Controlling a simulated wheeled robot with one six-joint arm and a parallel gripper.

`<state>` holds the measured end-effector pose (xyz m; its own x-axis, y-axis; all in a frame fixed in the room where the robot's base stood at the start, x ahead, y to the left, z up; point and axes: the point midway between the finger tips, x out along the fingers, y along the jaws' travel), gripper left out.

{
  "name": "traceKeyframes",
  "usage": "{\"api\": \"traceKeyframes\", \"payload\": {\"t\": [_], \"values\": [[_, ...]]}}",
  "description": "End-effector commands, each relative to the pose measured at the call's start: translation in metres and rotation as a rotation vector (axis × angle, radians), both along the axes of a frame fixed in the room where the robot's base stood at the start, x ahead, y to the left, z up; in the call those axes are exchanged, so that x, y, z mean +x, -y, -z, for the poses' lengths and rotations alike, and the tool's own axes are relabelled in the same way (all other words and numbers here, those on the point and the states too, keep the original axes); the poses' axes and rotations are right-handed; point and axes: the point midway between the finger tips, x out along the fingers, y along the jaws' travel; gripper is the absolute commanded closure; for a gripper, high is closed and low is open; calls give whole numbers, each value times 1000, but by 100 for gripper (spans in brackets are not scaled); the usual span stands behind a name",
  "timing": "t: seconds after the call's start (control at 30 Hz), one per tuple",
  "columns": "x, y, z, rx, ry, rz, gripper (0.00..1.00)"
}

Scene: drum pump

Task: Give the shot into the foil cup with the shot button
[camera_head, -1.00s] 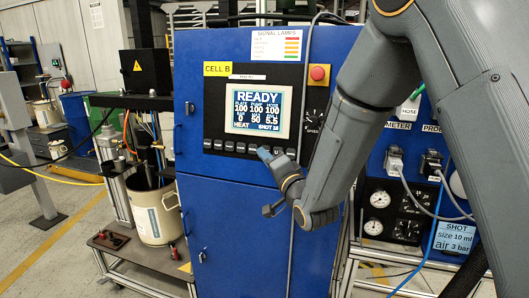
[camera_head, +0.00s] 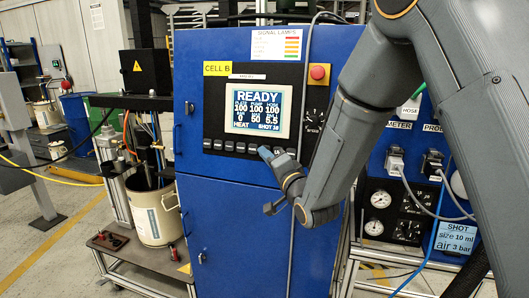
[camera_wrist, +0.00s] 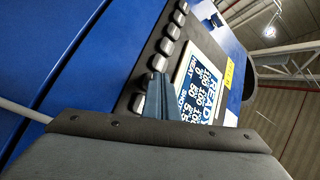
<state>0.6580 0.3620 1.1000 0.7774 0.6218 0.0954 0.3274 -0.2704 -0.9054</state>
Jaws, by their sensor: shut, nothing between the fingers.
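The blue cabinet's black control panel (camera_head: 212,129) holds a lit screen (camera_head: 257,114) that reads READY, with HEAT and SHOT along its bottom line. A row of grey buttons (camera_head: 240,148) runs under the screen. It also shows in the wrist view (camera_wrist: 166,47). I cannot read which one is the shot button. My gripper (camera_head: 264,152) is shut and empty, its blue-grey fingertips at the right part of the row. In the wrist view the fingers (camera_wrist: 158,98) are in front of a button near the screen's SHOT end; I cannot tell whether they touch. I see no foil cup.
A red emergency stop (camera_head: 319,73) and a speed dial (camera_head: 316,115) sit right of the screen. A grey cable runs down the cabinet front beside my wrist. A pump with a pale drum (camera_head: 153,217) stands left. Gauges and a blue shot sign (camera_head: 455,238) are at right.

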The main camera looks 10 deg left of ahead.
Motion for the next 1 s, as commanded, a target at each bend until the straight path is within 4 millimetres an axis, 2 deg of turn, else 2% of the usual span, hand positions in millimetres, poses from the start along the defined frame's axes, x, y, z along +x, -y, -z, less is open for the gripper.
{"api": "traceKeyframes", "payload": {"t": [0.67,1.0], "values": [[5,1,1,0,0,1,100],[-7,0,-2,0,0,0,100]]}}
